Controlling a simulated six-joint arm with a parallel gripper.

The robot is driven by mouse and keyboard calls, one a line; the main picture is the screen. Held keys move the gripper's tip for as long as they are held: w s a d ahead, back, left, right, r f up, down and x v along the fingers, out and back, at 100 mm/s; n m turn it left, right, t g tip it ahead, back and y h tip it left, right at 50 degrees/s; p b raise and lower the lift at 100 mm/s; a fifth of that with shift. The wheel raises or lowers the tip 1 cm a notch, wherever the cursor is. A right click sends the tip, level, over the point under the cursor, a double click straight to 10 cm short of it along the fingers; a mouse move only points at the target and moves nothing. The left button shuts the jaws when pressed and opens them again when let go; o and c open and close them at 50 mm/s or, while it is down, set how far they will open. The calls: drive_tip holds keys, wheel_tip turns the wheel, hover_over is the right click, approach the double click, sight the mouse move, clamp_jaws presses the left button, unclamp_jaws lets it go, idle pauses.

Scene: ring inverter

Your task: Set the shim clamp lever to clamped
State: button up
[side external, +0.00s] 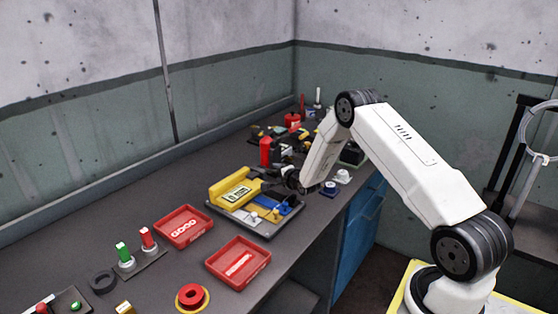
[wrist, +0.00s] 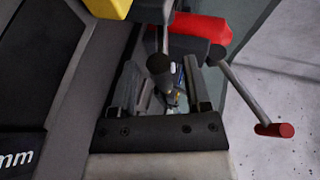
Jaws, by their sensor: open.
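A fixture plate (side external: 213,208) on the bench carries a yellow block (side external: 228,186) with a label and blue parts (side external: 286,208). My gripper (side external: 277,178) is beside the block's right end; its fingers are hard to make out there. In the wrist view my gripper (wrist: 160,75) is open. A dark round lever knob (wrist: 160,64) on a thin metal rod shows between its fingers, apparently untouched. A second rod ends in a red tip (wrist: 272,130) outside the right finger. I cannot tell which is the shim clamp lever, or its setting.
Red trays (side external: 184,227) and (side external: 238,264) lie in front of the fixture. Red and green buttons (side external: 124,252) stand at left. Several tools and a red can (side external: 265,151) crowd the bench behind my gripper.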

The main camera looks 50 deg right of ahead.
drive_tip(key=shift+v, duration=2.7)
drive_tip(key=shift+a+r+n, duration=0.3)
drive_tip(key=shift+a+n, duration=0.1)
drive_tip(key=shift+a, duration=0.2)
drive_tip(key=a+r+n, duration=0.1)
drive_tip(key=a, duration=0.1)
drive_tip(key=a+n+g+y, duration=0.1)
drive_tip(key=a, duration=0.1)
drive_tip(key=s+a+r+n+g, duration=0.1)
drive_tip(key=a+n, duration=0.1)
drive_tip(key=shift+a+r+y, duration=0.15)
drive_tip(key=shift+r+y, duration=0.15)
drive_tip(key=shift+y, duration=0.1)
drive_tip(key=s+a+r+n+g+y, duration=0.2)
drive_tip(key=s+a+r+n+g, duration=0.1)
drive_tip(key=s+a+n, duration=0.5)
drive_tip(key=s+a+r+n+g+y, duration=0.2)
drive_tip(key=s+a+n+g, duration=0.3)
drive_tip(key=s+a+n, duration=0.3)
drive_tip(key=s+a, duration=0.4)
drive_tip(key=s, duration=0.3)
drive_tip(key=shift+r+g, duration=0.35)
drive_tip(key=shift+g, duration=0.05)
drive_tip(key=shift+s, duration=0.15)
